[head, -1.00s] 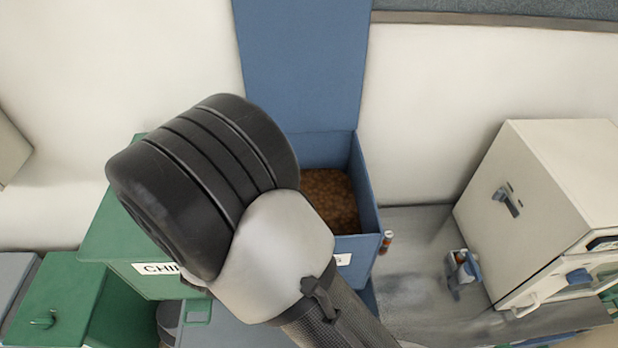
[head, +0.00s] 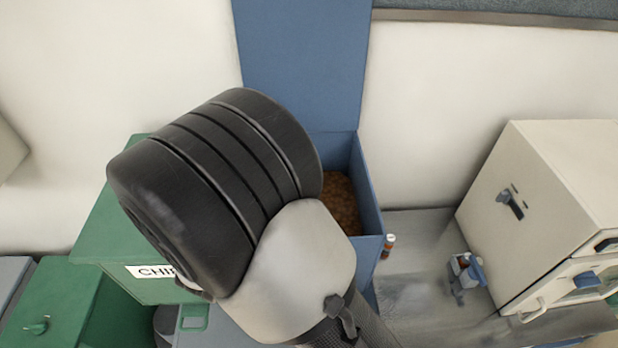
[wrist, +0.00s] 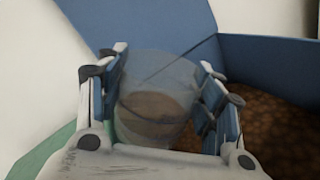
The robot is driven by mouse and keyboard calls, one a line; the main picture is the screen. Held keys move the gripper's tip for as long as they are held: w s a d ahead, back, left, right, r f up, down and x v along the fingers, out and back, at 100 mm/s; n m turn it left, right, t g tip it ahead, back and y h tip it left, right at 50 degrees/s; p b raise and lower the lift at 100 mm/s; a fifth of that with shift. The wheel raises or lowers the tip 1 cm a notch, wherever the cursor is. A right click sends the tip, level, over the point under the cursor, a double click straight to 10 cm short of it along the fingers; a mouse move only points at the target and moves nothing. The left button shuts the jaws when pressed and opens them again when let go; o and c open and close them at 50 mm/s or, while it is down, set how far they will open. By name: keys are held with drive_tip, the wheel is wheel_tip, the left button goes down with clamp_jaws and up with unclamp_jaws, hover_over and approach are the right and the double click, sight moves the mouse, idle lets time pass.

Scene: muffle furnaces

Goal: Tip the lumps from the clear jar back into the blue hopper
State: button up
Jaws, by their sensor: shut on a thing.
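In the wrist view my gripper (wrist: 160,98) is shut on the clear jar (wrist: 160,72), with a blue-padded finger on each side of it. Brown contents show low in the jar; separate lumps cannot be made out. The blue hopper (head: 368,190) stands open with brown lumps inside, and its tall blue lid (head: 302,60) is raised against the wall. In the wrist view the hopper's lumps (wrist: 270,125) lie to the right of and beyond the jar. In the head view my arm hides the gripper, the jar and part of the hopper.
A green bin (head: 100,235) with a partly hidden label stands left of the hopper. A small red-and-white vial (head: 388,245) and a blue-grey device (head: 467,275) are on the grey bench (head: 415,235). A cream furnace (head: 535,190) stands at right.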

drive_tip(key=shift+s+d+f+m+b, duration=0.15)
drive_tip(key=shift+m+b, duration=0.5)
drive_tip(key=shift+b, duration=0.8)
drive_tip(key=shift+w+d+f+m+b, duration=0.1)
drive_tip(key=shift+m+b, duration=0.55)
drive_tip(key=shift+b, duration=0.75)
drive_tip(key=shift+s+d+f+m+b, duration=0.15)
drive_tip(key=shift+m+b, duration=0.5)
drive_tip(key=shift+b, duration=0.7)
drive_tip(key=shift+s+d+f+m+b, duration=0.15)
drive_tip(key=shift+m+b, duration=0.5)
drive_tip(key=shift+b, duration=0.7)
drive_tip(key=shift+s+d+r+m+b, duration=0.1)
drive_tip(key=shift+d+r+m+b, duration=0.15)
drive_tip(key=shift+m+b, duration=1.1)
drive_tip(key=shift+d+r+m+b, duration=0.1)
drive_tip(key=shift+d+m+b, duration=0.3)
drive_tip(key=shift+b, duration=1.75)
drive_tip(key=shift+r+m+b, duration=0.15)
drive_tip(key=shift+m+b, duration=0.3)
drive_tip(key=shift+b, duration=0.1)
drive_tip(key=shift+s+d+m+b, duration=0.1)
drive_tip(key=shift+m+b, duration=0.2)
drive_tip(key=shift+b, duration=0.6)
drive_tip(key=shift+d+r+m+b, duration=0.1)
drive_tip(key=shift+m+b, duration=0.3)
drive_tip(key=shift+b, duration=0.4)
